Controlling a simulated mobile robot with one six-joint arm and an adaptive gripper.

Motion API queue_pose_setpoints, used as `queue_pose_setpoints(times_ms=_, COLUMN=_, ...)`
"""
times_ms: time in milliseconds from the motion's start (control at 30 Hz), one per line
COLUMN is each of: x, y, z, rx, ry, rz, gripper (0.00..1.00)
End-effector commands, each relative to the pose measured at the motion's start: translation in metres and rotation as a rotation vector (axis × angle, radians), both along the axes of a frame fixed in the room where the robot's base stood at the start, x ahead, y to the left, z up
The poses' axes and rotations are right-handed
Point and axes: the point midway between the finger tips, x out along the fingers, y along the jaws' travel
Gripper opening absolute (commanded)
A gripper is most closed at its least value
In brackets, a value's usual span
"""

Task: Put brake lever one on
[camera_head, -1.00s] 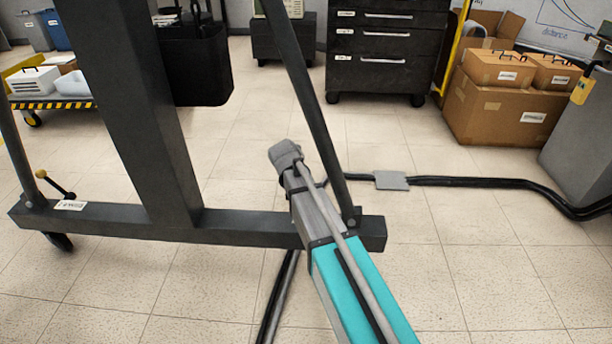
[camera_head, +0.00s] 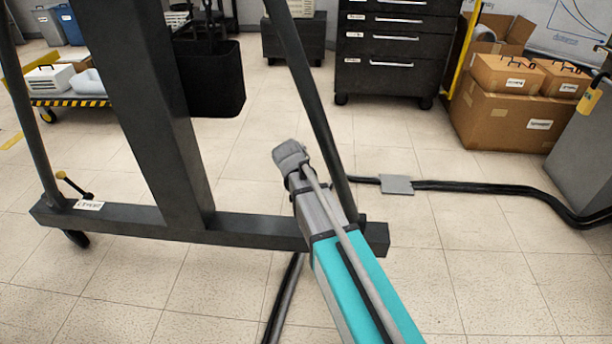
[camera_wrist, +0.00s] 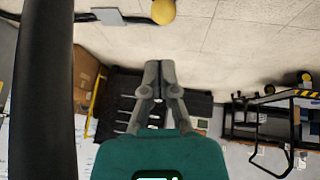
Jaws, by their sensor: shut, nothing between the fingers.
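A small lever with a yellow knob and a black end (camera_head: 74,186) stands tilted at the left end of the dark base bar (camera_head: 255,230), by a white label (camera_head: 88,205) too small to read. In the wrist view my gripper (camera_wrist: 158,66) is shut and empty, its fingertips together. A yellow ball knob (camera_wrist: 163,11) shows at the top edge of the wrist view, apart from the fingertips; which lever it belongs to is hidden. My gripper cannot be made out in the head view, where my teal arm reaches in over the right part of the bar.
A thick dark column (camera_head: 150,110) and slanted struts rise from the bar. A dark post (camera_wrist: 42,95) fills the left of the wrist view. Black cables with a grey plate (camera_head: 397,185) cross the floor. Drawers (camera_head: 395,45) and cardboard boxes (camera_head: 510,115) stand behind.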

Motion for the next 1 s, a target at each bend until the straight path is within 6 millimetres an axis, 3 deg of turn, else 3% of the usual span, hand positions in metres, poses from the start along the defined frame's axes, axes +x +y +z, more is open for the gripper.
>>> queue_pose_setpoints(times_ms=600, x=0.003, y=0.003, z=-0.002, rx=-0.006, ry=0.007, rz=-0.01, gripper=0.0)
queue_pose_setpoints(times_ms=767, x=0.015, y=0.014, z=-0.013, rx=-0.032, ry=0.028, rz=-0.046, gripper=0.0)
queue_pose_setpoints(times_ms=1000, x=0.041, y=0.046, z=-0.038, rx=-0.113, ry=0.075, rz=-0.158, gripper=0.0)
